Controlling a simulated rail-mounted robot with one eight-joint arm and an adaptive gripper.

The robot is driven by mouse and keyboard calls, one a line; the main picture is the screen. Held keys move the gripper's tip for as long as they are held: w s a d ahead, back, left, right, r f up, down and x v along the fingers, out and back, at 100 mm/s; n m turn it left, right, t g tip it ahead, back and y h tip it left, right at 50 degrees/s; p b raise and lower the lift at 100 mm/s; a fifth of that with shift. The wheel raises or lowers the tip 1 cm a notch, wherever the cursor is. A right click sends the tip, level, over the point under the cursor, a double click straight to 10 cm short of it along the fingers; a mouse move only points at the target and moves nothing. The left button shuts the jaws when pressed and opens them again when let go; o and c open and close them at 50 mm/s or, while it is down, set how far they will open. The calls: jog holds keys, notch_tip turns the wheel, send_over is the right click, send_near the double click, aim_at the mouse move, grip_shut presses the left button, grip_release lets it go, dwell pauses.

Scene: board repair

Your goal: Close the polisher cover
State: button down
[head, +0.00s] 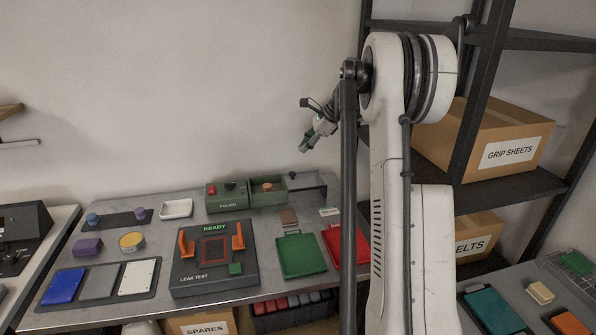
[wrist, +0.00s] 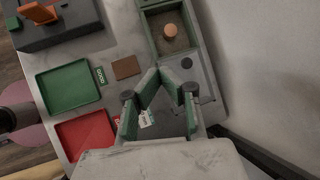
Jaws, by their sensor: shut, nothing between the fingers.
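The polisher (head: 227,201) is a green box marked POLISH at the back of the table. Its bay (head: 268,200) stands open, with a round copper-coloured piece inside; the bay also shows at the top of the wrist view (wrist: 168,52). A grey plate with a dark round knob, which looks like the cover (head: 308,181), sits to the right of the bay; it is partly behind my fingers in the wrist view (wrist: 202,83). My gripper (head: 304,147) is raised above the polisher's right end, empty. Its fingertips (wrist: 159,72) come together in the wrist view.
The green tray (head: 300,257) and red tray (head: 347,250) lie in front of the polisher. The leak test station (head: 213,279) stands to the left of them. A brown square (head: 288,217) and a white tag lie near the bay. A shelf post (head: 482,90) rises at right.

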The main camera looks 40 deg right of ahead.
jog(key=s+d+f+m, duration=0.1)
jog(key=d+f+m, duration=0.3)
jog(key=d+f, duration=0.5)
send_near(294, 178)
jog(key=f, duration=0.2)
jog(key=s+d+f, duration=0.1)
jog(key=shift+d+f+t+y, duration=0.1)
jog(key=shift+f+t+y, duration=0.2)
jog(key=shift+y, duration=0.1)
jog(key=w+a, duration=0.1)
jog(key=w+a+f, duration=0.1)
jog(key=shift+w, duration=0.3)
jog(key=shift+w+a, duration=0.25)
jog(key=shift+w, duration=0.2)
jog(key=shift+a, duration=0.1)
